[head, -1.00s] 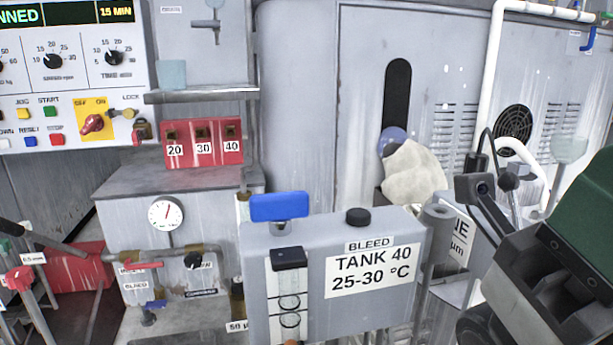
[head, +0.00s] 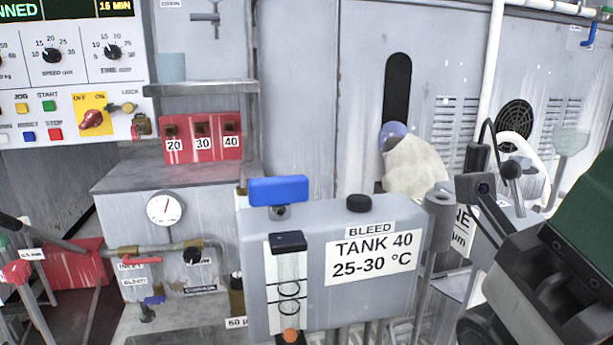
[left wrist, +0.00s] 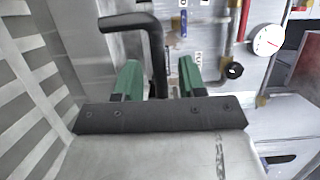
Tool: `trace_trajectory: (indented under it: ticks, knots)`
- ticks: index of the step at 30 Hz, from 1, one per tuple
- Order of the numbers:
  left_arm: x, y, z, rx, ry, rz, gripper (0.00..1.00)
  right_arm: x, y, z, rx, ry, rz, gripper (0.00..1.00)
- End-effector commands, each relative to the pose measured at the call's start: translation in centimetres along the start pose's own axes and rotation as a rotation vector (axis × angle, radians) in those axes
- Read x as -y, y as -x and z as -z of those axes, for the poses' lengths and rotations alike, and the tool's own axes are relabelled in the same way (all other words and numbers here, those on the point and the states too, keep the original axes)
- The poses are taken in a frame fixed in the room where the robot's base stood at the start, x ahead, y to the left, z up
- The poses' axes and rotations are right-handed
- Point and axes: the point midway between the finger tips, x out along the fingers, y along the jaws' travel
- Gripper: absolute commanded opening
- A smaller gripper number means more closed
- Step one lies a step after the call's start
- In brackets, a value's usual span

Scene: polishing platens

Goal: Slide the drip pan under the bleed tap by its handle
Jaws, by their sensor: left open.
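The bleed tap with its blue lever (head: 153,300) is low at the left in the head view, below a BLEED label. In the left wrist view a blue lever (left wrist: 183,24), apparently the same tap, shows at the top. My left gripper (left wrist: 160,78) has its green fingers apart, one on each side of a black bent handle (left wrist: 158,50). I cannot tell whether the fingers touch it. The handle looks like the drip pan's, but the pan itself cannot be made out clearly. My right arm is at the right of the head view; its fingertips are not seen.
A grey tank marked TANK 40 (head: 430,235) with a sight tube (head: 289,275) stands in front at centre. A round gauge (head: 164,208) and a black valve knob (head: 192,255) are near the tap. A red object (head: 75,268) lies at the lower left.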

Motion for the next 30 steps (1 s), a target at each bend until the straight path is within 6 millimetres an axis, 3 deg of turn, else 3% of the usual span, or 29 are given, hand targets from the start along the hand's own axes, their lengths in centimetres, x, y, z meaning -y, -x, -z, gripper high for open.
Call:
trace_trajectory:
  ticks: [5,13,30]
  knots:
    - [0.0,0.0,0.0,0.0,0.0,0.0,0.39,0.0,0.0,0.0,0.0,0.0,0.0,0.43]
    - [0.0,0.0,0.0,0.0,0.0,0.0,0.0,0.0,0.0,0.0,0.0,0.0,0.0,0.43]
    - [0.1,-2.4,0.6,0.0,0.002,0.001,0.0,0.0,0.0,0.0,0.001,0.0,0.0,0.43]
